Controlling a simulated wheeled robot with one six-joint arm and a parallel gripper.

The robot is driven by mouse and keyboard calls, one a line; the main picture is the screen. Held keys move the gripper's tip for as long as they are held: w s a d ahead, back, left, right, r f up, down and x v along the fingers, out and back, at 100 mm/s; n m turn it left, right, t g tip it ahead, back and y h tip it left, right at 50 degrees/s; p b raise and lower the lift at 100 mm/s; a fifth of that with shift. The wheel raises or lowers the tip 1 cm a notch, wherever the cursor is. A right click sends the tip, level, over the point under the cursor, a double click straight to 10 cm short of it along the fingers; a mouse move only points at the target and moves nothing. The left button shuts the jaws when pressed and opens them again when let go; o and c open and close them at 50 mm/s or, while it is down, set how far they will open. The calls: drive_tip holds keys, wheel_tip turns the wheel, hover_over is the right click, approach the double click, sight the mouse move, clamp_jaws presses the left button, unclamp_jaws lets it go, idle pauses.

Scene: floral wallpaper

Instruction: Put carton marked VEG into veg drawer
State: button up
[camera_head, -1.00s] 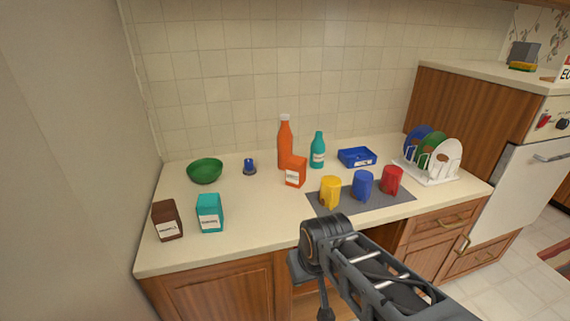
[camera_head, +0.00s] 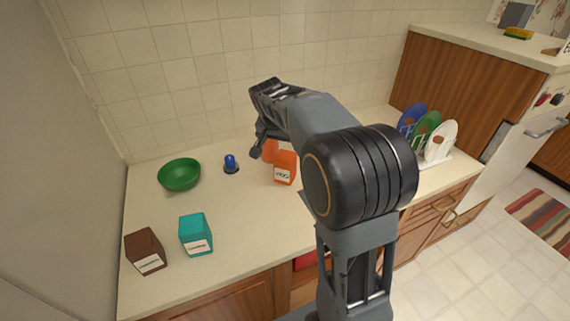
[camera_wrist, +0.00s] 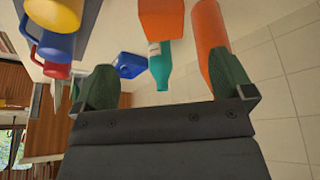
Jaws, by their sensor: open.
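The orange carton (camera_head: 285,168) stands upright on the counter; its small white label seems to read VEG. In the wrist view an orange block, likely this carton (camera_wrist: 162,18), shows at the top edge, beyond the fingers. My gripper (camera_head: 260,146) is open, above the counter just behind and left of the carton, apart from it as far as I can tell. Its two green-padded fingers (camera_wrist: 165,88) show nothing held between them. I cannot make out the veg drawer; my arm hides much of the cabinet front.
A teal carton (camera_head: 196,235), brown carton (camera_head: 145,251), green bowl (camera_head: 179,175) and blue object (camera_head: 231,163) stand at left. The dish rack (camera_head: 432,157) is at right.

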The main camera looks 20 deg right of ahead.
sight(285, 155)
drive_tip(key=x, duration=0.5)
drive_tip(key=w+p+x, duration=0.1)
drive_tip(key=x, duration=0.1)
drive_tip(key=shift+d+f, duration=0.15)
drive_tip(key=shift+d, duration=0.3)
drive_tip(key=shift+p+x, duration=0.75)
drive_tip(key=shift+x, duration=2.35)
drive_tip(key=shift+w, duration=0.15)
drive_tip(key=c, duration=1.1)
drive_tip(key=shift+c, duration=0.9)
drive_tip(key=shift+r, duration=0.25)
